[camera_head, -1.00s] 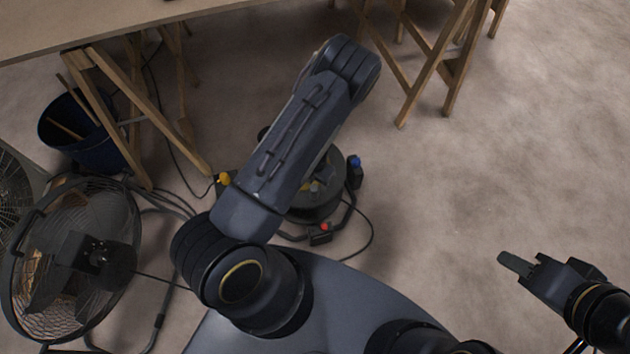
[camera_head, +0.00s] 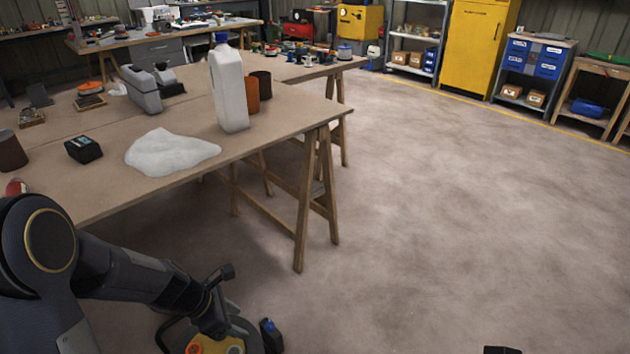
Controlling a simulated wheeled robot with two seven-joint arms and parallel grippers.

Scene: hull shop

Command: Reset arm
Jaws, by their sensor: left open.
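My left arm (camera_head: 125,272) comes in from the lower left, below the near edge of the workbench. It ends in my left gripper (camera_head: 222,301), which is open with nothing seen between its fingers. The gripper shows in front of a black floor machine with yellow and orange parts (camera_head: 200,347); I cannot tell whether they touch. A small dark piece at the bottom edge (camera_head: 502,350) may be the tip of my right gripper; its jaws cannot be made out.
The wooden workbench (camera_head: 105,190) on trestles holds a white jug (camera_head: 229,88), a white cloth-like heap (camera_head: 170,152) and a small black box (camera_head: 83,148). A yellow cabinet (camera_head: 475,50) and shelves stand at the back. The floor (camera_head: 450,210) at the right is clear.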

